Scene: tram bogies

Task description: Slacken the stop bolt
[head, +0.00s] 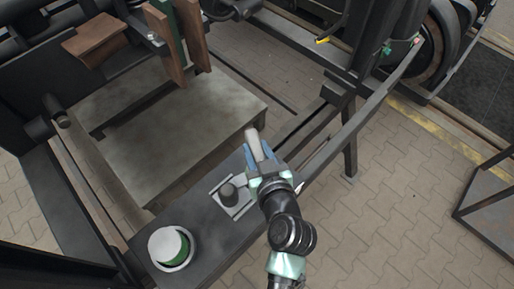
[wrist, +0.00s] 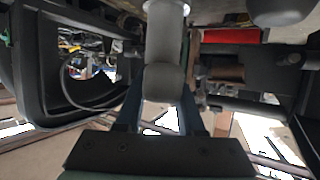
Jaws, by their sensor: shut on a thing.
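My gripper (head: 259,156) is shut on a pale grey rounded cylindrical piece (head: 254,143), held above the dark bench beam. In the wrist view the same piece stands up between the two blue fingers (wrist: 162,112), its thick rounded end toward me. Its far end runs to the top of the picture, and I cannot tell if it touches anything there. I cannot make out the stop bolt with certainty in either view. A dark round knob (head: 229,191) stands on a light square plate on the beam, left of my gripper.
A round pot with a green inside (head: 168,246) stands on the dark beam (head: 212,237). A grey-brown platform (head: 170,120) lies behind it, with brown blocks (head: 97,39) above. Dark bogie frames and a wheel (head: 440,45) are at the upper right. Paved floor (head: 385,190) to the right is clear.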

